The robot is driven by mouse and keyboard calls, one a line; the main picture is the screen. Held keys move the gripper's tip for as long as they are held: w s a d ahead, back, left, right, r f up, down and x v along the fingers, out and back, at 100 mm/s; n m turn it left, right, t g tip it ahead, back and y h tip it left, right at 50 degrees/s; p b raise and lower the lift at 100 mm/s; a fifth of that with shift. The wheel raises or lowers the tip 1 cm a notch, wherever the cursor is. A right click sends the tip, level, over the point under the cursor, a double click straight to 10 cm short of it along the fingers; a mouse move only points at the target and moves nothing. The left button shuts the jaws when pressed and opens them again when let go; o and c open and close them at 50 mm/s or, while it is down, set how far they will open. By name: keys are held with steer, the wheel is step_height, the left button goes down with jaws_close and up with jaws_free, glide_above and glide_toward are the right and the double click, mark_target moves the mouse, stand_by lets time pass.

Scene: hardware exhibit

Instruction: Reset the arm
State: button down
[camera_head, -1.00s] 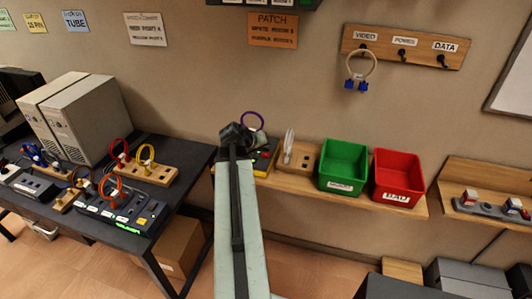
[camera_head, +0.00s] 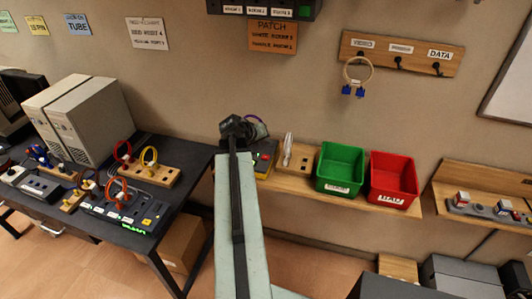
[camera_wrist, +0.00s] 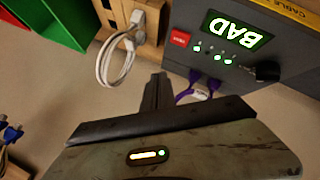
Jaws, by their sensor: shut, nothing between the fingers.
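My arm stretches forward in the head view, with my gripper (camera_head: 238,128) at its far end, in front of the wall shelf. In the wrist view my gripper (camera_wrist: 157,92) shows as dark fingers, closed together and holding nothing. A purple cable (camera_wrist: 184,96) is plugged into a grey tester box (camera_wrist: 285,85) just beyond the fingers. The tester's lit display (camera_wrist: 236,35) reads BAD. In the head view the purple cable is mostly hidden behind my gripper.
A white cable (camera_head: 287,150) stands at a wooden block on the shelf. Green (camera_head: 340,185) and red (camera_head: 392,195) bins are to its right. A dark table (camera_head: 180,165) with computers and cables is at left. A blue-ended cable (camera_head: 358,72) hangs from a wall hook.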

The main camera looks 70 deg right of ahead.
stand_by(0.7)
steer(key=shift+w, duration=0.15)
steer(key=w+a+n+t, duration=0.15)
steer(key=w+a, duration=0.35)
steer(key=w, duration=0.5)
steer(key=w+a+n+t, duration=0.1)
steer(key=w+a+n, duration=0.1)
steer(key=w+a, duration=0.5)
steer(key=w+a+f+n+t+y, duration=0.2)
steer(key=w+a+n+t, duration=0.1)
steer(key=w+a, duration=1.25)
steer(key=w+a+f+n+y, duration=0.1)
steer(key=w+a, duration=0.2)
steer(key=a, duration=0.4)
steer(key=w+a+f+n, duration=0.1)
steer(key=w+a, duration=0.1)
steer(key=a, duration=0.5)
steer(key=s+a+f+n+y, duration=0.1)
steer(key=a+f+n+y, duration=0.2)
steer(key=a, duration=1.7)
steer(key=s+a+g+y, duration=0.2)
steer(key=s+a+g, duration=0.1)
steer(key=s+a, duration=0.1)
steer(key=shift+s+a+f+y, duration=0.15)
steer(key=shift+s+a+y, duration=0.2)
steer(key=shift+s, duration=0.55)
steer(key=shift+d+n, duration=0.15)
steer(key=shift+n, duration=0.1)
